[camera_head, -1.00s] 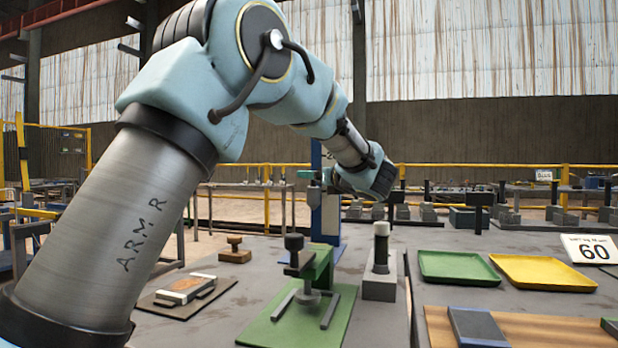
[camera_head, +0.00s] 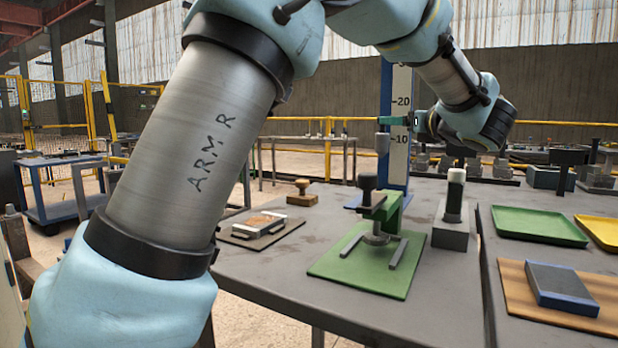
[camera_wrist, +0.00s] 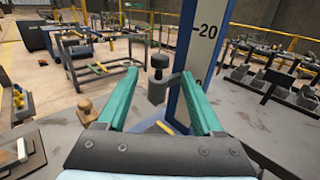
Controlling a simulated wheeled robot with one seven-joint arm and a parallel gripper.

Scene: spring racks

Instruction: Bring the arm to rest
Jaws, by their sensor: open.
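My arm (camera_head: 192,150) reaches from the lower left up and over to the right, bent at the elbow, above the table. My gripper (camera_head: 388,126) points left in the head view, beside the blue ruler post (camera_head: 396,168). In the wrist view my gripper (camera_wrist: 163,98) has two teal fingers spread wide apart. A grey piece with a dark knob (camera_wrist: 158,63) shows between them; I cannot tell whether it touches a finger. The blue post (camera_wrist: 200,45) rises just past the right finger.
The grey table (camera_head: 290,255) carries a green fixture plate (camera_head: 335,265), a grey block with a post (camera_head: 452,225), a wooden knob (camera_head: 302,195) and a small board (camera_head: 240,238). A green tray (camera_head: 540,225) stands at the right. A blue cart (camera_head: 65,212) is at the left.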

